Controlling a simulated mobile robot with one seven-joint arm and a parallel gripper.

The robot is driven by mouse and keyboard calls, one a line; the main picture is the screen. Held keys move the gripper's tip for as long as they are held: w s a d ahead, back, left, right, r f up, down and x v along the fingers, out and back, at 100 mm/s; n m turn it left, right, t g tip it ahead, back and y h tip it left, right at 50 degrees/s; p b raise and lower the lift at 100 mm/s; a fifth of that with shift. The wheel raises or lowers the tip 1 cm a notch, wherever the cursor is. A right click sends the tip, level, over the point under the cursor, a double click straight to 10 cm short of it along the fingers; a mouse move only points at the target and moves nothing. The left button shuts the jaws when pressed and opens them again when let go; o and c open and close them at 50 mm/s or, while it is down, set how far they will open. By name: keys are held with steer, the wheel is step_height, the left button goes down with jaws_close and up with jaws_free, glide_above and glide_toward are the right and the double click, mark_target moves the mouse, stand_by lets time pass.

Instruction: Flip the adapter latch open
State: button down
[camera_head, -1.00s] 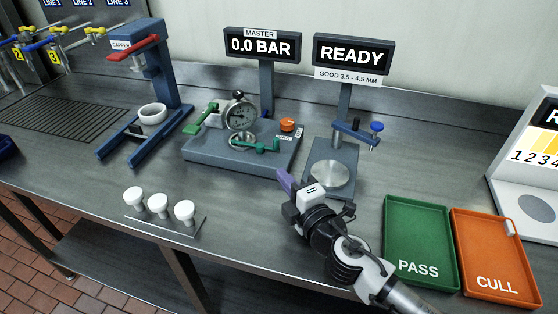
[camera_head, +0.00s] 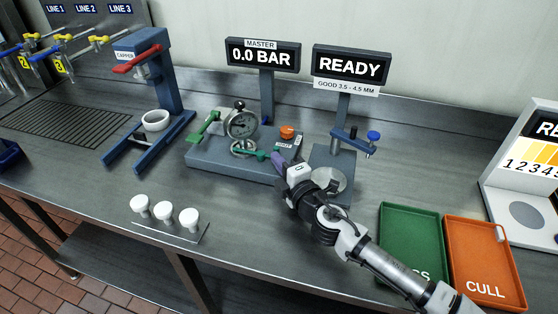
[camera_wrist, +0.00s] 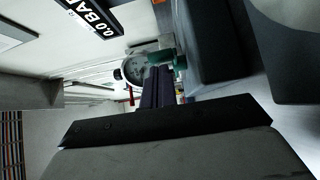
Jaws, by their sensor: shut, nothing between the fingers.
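The gauge fixture (camera_head: 225,163) is a grey-blue block with a round gauge (camera_head: 242,125) standing on it. One green lever (camera_head: 258,155) lies low in front of the gauge, and another green lever (camera_head: 204,127) rises at the left. Which one is the adapter latch cannot be read from the pictures. My gripper (camera_head: 276,157) is shut and empty, its purple fingers at the right end of the low lever. In the wrist view the fingers (camera_wrist: 158,86) point toward the gauge (camera_wrist: 133,69), with a green part (camera_wrist: 180,63) close beside their tips. Contact cannot be told.
An orange knob (camera_head: 287,132) sits at the fixture's back right. The READY gauge stand (camera_head: 338,155) is just right of my gripper. Green (camera_head: 412,232) and orange (camera_head: 478,246) trays lie at the right. Several white caps (camera_head: 165,214) stand at the front left; the bench between is clear.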

steer(key=shift+w+d+f+b, duration=0.1)
steer(key=shift+d+f+b, duration=0.1)
steer(key=shift+b, duration=0.25)
steer(key=shift+w+d+f+b, duration=0.1)
steer(key=shift+w+d+b, duration=0.3)
steer(key=shift+b, duration=0.7)
steer(key=shift+w+d+b, duration=0.15)
steer(key=shift+w+b, duration=0.15)
steer(key=shift+w+d+r, duration=0.1)
steer(key=shift+w+r, duration=0.15)
steer(key=shift+r, duration=0.05)
